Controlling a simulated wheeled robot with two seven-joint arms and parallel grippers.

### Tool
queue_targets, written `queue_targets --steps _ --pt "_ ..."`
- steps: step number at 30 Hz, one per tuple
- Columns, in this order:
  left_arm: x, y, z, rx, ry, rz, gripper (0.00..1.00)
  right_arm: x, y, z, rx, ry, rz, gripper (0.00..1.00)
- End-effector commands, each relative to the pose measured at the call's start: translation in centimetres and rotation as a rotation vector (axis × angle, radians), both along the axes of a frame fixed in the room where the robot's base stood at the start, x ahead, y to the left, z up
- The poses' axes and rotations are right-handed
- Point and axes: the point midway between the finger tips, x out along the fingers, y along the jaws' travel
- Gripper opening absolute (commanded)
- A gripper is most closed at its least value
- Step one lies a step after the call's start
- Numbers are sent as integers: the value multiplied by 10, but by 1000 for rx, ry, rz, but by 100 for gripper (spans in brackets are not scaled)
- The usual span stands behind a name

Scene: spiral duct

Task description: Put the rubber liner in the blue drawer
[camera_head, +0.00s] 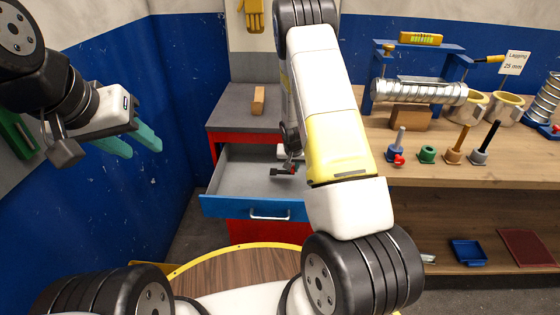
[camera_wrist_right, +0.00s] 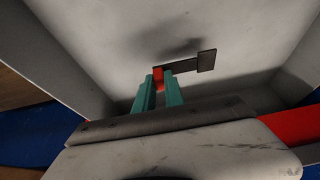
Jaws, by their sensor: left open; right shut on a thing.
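The blue drawer (camera_head: 253,207) is pulled open below a grey bench top, and its grey inside shows. My right gripper reaches down into it. In the right wrist view the green fingers of my right gripper (camera_wrist_right: 160,88) are shut on a small red part joined to a dark strip with a square end. I take this piece to be the rubber liner (camera_wrist_right: 206,60). It is over the drawer floor, also seen in the head view (camera_head: 281,171); whether it touches the floor I cannot tell. My left gripper (camera_head: 138,146) is open and empty, left of the drawer.
A wooden block (camera_head: 258,100) stands on the grey bench top. On the right, a wooden workbench (camera_head: 460,175) carries a spiral duct (camera_head: 420,93) on a blue stand, cups and several pegs. A blue tray (camera_head: 467,252) lies on its lower shelf.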

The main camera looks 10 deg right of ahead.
Motion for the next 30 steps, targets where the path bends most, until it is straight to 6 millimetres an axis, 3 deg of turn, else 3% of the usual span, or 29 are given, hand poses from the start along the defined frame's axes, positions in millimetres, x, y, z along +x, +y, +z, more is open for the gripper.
queue_targets --steps 11,22,23,25,30 --pt "0 0 0 0 0 0 42 0 0 -41 -1 0 1 0" --pt "0 0 0 0 0 0 42 0 0 -46 0 0 0 0" --pt "0 0 0 0 0 0 42 0 0 -45 0 -1 0 20" --pt "0 0 0 0 0 0 42 0 0 -45 0 -1 0 33" --pt "0 0 0 0 0 0 42 0 0 -45 0 -1 0 35"
